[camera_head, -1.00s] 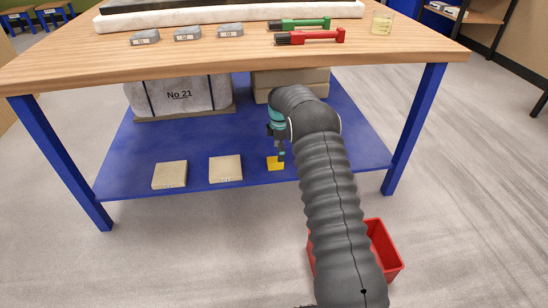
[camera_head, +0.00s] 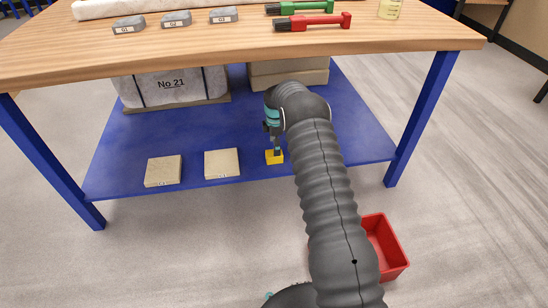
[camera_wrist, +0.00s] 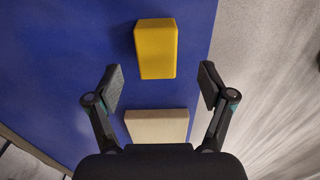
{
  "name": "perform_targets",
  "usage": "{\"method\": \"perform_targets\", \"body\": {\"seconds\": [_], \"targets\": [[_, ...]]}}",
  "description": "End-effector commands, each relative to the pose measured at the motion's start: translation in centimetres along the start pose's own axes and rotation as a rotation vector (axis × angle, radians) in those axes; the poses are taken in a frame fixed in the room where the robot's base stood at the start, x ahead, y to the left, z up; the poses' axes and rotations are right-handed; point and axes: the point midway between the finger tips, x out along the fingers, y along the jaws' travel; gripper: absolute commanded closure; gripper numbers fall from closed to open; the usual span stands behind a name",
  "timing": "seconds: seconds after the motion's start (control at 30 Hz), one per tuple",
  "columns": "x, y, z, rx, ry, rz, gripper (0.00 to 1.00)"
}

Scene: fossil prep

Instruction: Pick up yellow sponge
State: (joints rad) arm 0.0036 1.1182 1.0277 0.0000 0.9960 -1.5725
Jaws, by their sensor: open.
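The yellow sponge (camera_head: 274,157) lies near the front edge of the blue lower shelf (camera_head: 125,140) of the table. In the wrist view the sponge (camera_wrist: 156,48) sits ahead of the fingertips, roughly centred between them and apart from both. My gripper (camera_wrist: 160,86) is open with nothing between its fingers. In the head view my gripper (camera_head: 275,145) points down just above the sponge, and partly covers it.
Two beige slabs (camera_head: 163,170) (camera_head: 222,163) lie to the left on the shelf; one beige block (camera_wrist: 157,125) shows between my fingers in the wrist view. The wooden tabletop (camera_head: 200,50) overhangs the shelf. A red bin (camera_head: 385,247) stands on the floor at right.

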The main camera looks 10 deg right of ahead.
Motion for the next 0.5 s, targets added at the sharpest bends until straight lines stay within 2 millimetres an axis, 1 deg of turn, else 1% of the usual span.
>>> {"method": "perform_targets", "body": {"seconds": [0.07,0.27,0.37,0.5], "targets": [[0.7,0.0,-0.1,-0.001,0.0,-0.001,0.19],[1.5,0.1,-0.2,-0.002,0.0,0.0,0.19],[2.5,0.2,-0.2,-0.002,0.0,0.0,0.19],[4.5,0.4,-0.3,-0.002,0.0,-0.001,0.19]]}}
